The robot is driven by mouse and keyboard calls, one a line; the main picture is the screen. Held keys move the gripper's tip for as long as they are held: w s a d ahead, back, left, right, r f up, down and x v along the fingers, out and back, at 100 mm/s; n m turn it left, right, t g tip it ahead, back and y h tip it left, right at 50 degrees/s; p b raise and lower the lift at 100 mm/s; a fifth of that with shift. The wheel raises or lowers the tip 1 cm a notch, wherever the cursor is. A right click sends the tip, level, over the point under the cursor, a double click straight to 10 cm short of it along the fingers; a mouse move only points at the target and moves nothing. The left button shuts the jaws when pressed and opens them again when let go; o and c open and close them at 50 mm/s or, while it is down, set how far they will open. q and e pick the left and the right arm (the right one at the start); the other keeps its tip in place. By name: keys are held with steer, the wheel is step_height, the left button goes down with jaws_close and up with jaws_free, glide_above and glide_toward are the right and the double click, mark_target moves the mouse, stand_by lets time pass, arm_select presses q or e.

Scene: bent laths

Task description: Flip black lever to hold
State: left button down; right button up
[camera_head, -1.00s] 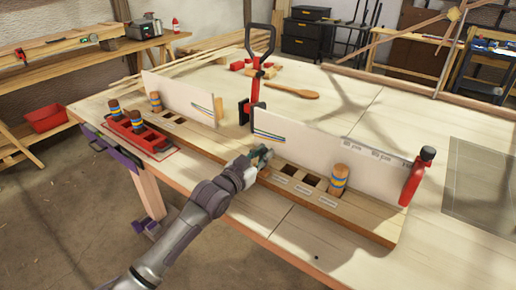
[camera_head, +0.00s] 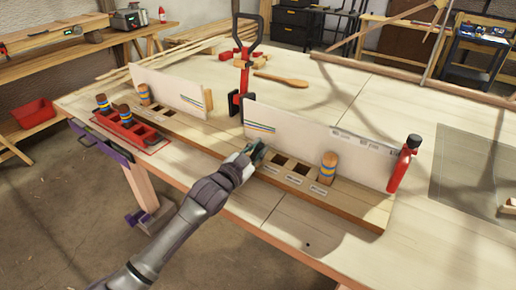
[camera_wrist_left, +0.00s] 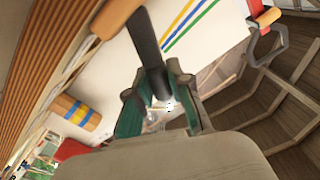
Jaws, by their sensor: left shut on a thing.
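My left gripper (camera_head: 256,152) is at the front of the long wooden rack (camera_head: 345,204), just before the gap between its two white panels. In the left wrist view its green fingers (camera_wrist_left: 160,112) are shut on the black lever (camera_wrist_left: 150,52), a dark flat bar that rises between them. My right gripper is not in view.
A red clamp (camera_head: 244,80) with a black loop handle stands behind the gap. A red tray (camera_head: 135,130) is at left. The table behind the panels is mostly clear.

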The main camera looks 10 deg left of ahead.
arm_select(q)
steer(key=c, duration=1)
jaws_free()
steer(key=shift+c, duration=0.2)
steer(key=shift+s+a+f, duration=0.1)
steer(key=shift+s+a, duration=0.1)
steer(key=shift+s, duration=0.35)
steer(key=v, duration=1.1)
